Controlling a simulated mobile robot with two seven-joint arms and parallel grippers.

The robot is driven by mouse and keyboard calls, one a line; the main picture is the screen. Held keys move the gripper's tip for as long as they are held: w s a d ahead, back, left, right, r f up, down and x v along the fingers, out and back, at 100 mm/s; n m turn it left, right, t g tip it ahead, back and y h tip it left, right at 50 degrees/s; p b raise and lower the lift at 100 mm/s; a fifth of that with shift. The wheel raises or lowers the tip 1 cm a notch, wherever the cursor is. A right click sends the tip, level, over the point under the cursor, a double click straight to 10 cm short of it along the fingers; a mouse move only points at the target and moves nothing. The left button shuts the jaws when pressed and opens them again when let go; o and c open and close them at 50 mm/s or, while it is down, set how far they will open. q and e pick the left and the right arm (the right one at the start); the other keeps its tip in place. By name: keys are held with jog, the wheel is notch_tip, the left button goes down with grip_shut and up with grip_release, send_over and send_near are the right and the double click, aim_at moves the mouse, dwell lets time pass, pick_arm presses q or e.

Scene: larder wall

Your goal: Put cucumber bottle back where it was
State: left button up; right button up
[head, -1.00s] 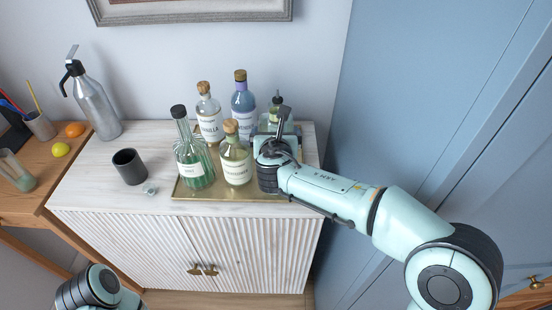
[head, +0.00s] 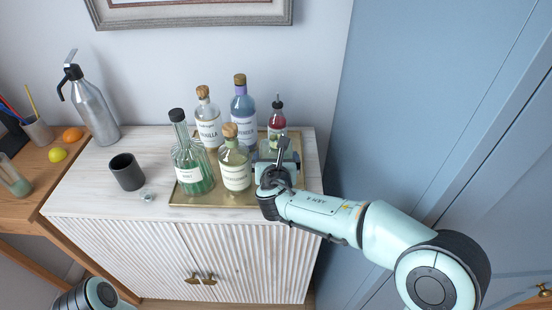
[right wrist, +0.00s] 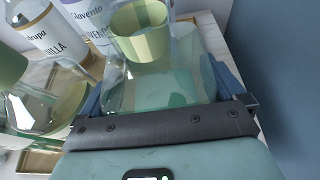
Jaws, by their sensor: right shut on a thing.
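My right gripper (head: 274,170) is shut on a clear glass bottle with a pale green tint, which I take to be the cucumber bottle (right wrist: 165,85). In the right wrist view the bottle fills the space between the fingers; no name on it is readable. In the head view my gripper and wrist mostly hide it. The gripper is low at the right front part of the gold tray (head: 215,200), right of a pale yellow-green corked bottle (head: 235,172) and in front of a red bottle (head: 277,120). Whether the held bottle touches the tray cannot be told.
The tray also holds a mint bottle (head: 190,172), a vanilla bottle (head: 208,125) and a lavender bottle (head: 243,108). A dark cup (head: 127,173) and a small glass stopper (head: 147,197) are left of the tray. A blue cabinet (head: 400,100) borders the right side.

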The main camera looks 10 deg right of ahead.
jog(key=o, duration=1.5)
jog(key=shift+f, duration=0.2)
jog(key=shift+c, duration=0.2)
jog(key=shift+r, duration=0.1)
jog(key=v, duration=1.2)
jog(key=shift+r, duration=0.15)
